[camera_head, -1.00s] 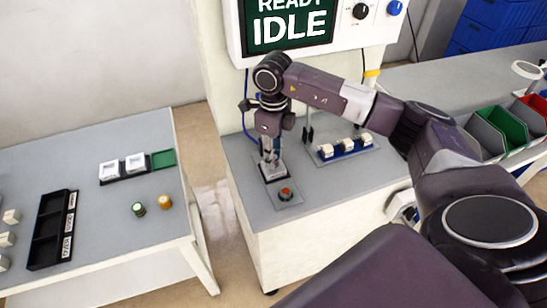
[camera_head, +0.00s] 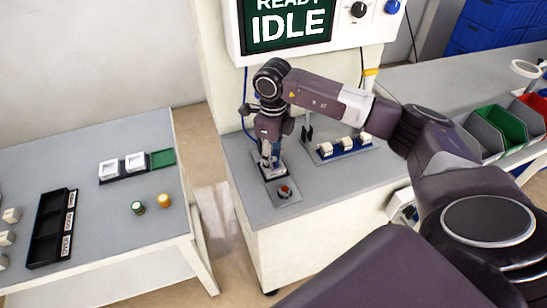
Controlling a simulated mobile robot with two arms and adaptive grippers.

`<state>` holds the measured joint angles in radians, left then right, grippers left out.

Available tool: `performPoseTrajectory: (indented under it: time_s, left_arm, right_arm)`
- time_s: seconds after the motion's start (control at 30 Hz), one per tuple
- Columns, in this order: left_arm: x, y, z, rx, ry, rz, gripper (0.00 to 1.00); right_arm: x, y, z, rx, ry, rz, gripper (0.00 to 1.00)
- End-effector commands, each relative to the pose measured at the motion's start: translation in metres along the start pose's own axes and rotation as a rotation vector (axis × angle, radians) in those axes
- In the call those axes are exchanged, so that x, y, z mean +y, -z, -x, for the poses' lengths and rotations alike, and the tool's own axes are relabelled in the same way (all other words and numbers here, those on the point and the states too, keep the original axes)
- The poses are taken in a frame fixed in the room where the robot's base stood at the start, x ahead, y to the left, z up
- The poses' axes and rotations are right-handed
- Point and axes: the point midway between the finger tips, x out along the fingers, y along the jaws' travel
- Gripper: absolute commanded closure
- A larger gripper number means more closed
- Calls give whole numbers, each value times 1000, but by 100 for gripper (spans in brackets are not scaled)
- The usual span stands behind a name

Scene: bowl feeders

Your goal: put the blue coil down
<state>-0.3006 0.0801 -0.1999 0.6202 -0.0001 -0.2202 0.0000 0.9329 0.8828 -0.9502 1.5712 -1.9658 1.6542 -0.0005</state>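My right gripper (camera_head: 268,161) points down at a small dark fixture plate with a pale edge (camera_head: 279,177) on the grey machine top. Its fingers are small and partly hidden by my wrist, so I cannot tell whether they are open or shut. No blue coil shows clearly; if one is between the fingers or on the fixture, it is hidden. Two other coils, one green (camera_head: 138,208) and one yellow-orange (camera_head: 165,201), stand on the left table. My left gripper is not in view.
A red button (camera_head: 285,191) sits just in front of the fixture. A blue rack (camera_head: 345,149) with white blocks lies to its right. The left table (camera_head: 120,248) holds a black tray (camera_head: 47,243) and a holder with white parts (camera_head: 122,168). Coloured bins (camera_head: 507,130) stand far right.

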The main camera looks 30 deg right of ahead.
Motion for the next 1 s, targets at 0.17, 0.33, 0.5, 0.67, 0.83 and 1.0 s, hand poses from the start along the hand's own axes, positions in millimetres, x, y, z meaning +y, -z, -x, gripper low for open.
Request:
performPoseTrajectory:
  time_s: [0.17,0.33,0.5,0.67,0.83,1.0]
  left_arm:
    - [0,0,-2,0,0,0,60]
    - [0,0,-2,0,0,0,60]
    - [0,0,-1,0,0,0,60]
    - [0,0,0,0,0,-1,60]
    - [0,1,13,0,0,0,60]
    - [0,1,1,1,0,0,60]
  right_arm:
    - [6,4,-12,19,-12,6,61]
    - [5,5,-11,19,-11,6,61]
    - [5,5,-10,18,-9,6,61]
    - [4,5,-8,17,-8,5,61]
    - [3,4,9,15,-7,4,61]
    - [2,1,42,8,-3,5,61]
